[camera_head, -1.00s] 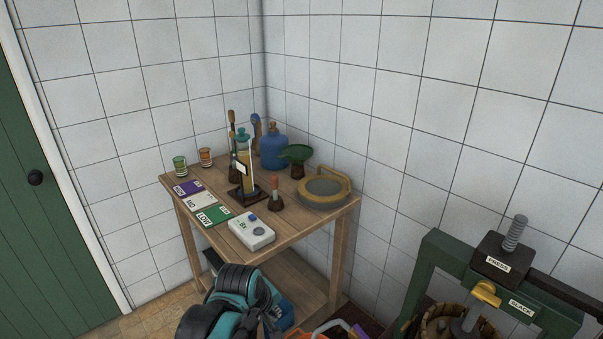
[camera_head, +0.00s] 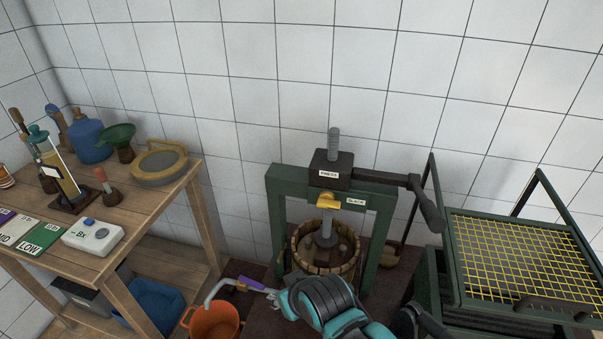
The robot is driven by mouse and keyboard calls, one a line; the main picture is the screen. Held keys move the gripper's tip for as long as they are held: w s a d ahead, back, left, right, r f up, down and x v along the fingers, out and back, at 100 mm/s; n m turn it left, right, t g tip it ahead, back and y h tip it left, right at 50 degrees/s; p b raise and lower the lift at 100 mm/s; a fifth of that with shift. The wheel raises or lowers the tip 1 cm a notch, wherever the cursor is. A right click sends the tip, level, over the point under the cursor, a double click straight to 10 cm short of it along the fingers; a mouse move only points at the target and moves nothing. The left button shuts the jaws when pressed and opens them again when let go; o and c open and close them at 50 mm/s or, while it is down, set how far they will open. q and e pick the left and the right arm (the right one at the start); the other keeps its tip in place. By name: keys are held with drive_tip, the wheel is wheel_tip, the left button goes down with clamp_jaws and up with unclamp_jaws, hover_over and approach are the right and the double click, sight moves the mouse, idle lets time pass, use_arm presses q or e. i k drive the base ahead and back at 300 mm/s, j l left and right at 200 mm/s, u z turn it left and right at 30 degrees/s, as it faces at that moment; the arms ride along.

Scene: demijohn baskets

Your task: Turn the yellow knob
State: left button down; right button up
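The yellow knob (camera_head: 328,202) sits on the front of the green press frame (camera_head: 283,183), below a dark block labelled PRESS (camera_head: 330,172). A label reading BLACK (camera_head: 355,201) is just right of the knob. Below it, the screw's plate is inside a wooden slatted basket (camera_head: 350,268). A teal and black part of one of my arms shows at the bottom centre, below and in front of the basket and apart from the knob.
A wooden table (camera_head: 180,190) with bottles, a green funnel and a white device (camera_head: 93,236) stands at left. An orange bucket (camera_head: 212,322) is on the floor. A black lever (camera_head: 425,205) juts right from the press. A yellow mesh rack (camera_head: 520,255) stands at right.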

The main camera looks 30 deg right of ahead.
sight(325, 201)
drive_tip(key=z, duration=1.25)
